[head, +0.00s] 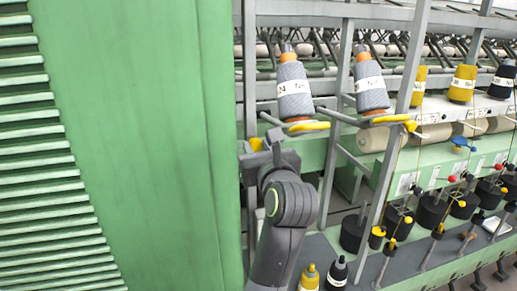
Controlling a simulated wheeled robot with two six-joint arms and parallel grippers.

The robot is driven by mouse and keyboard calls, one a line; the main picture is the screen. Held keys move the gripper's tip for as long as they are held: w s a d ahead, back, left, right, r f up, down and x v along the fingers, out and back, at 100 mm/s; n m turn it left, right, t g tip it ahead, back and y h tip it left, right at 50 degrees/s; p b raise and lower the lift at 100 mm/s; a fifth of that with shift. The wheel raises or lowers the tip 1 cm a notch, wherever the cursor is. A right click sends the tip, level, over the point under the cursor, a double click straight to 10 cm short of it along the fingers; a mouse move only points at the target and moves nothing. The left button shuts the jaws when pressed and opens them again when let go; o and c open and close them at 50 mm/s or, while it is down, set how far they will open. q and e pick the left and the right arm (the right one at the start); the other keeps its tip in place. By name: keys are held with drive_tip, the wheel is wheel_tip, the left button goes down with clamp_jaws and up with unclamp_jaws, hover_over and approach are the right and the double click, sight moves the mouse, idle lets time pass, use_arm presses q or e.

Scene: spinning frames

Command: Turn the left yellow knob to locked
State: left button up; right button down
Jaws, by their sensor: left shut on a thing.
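A yellow knob (256,143) shows at the right edge of the green cabinet, mostly hidden by my gripper. My left gripper (260,150) is shut on it, with the dark arm reaching up from the bottom middle. The knob's exact setting cannot be read, as the jaws cover it. My right gripper is not in view.
A large green cabinet (130,130) with slats at its left fills the left side. Grey yarn cones (294,92) stand on yellow-tipped arms just above right of my gripper. Grey frame posts (335,120) rise close by on the right. Yellow and black spools (309,277) stand at the bottom.

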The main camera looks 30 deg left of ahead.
use_arm(q)
drive_tip(key=shift+f+n+b, duration=0.1)
drive_tip(key=shift+n+b, duration=0.3)
drive_tip(key=shift+n, duration=0.1)
drive_tip(key=n+b, duration=0.2)
drive_tip(key=n, duration=0.1)
drive_tip(key=n+b, duration=0.3)
drive_tip(key=n, duration=0.1)
drive_tip(key=shift+s+a+f+n, duration=0.1)
drive_tip(key=shift+n, duration=0.2)
drive_tip(key=n+b, duration=0.3)
drive_tip(key=n, duration=0.2)
drive_tip(key=n+b, duration=0.2)
drive_tip(key=n, duration=0.1)
drive_tip(key=shift+n, duration=0.6)
drive_tip(key=shift+s+r, duration=0.1)
drive_tip(key=shift+r, duration=0.1)
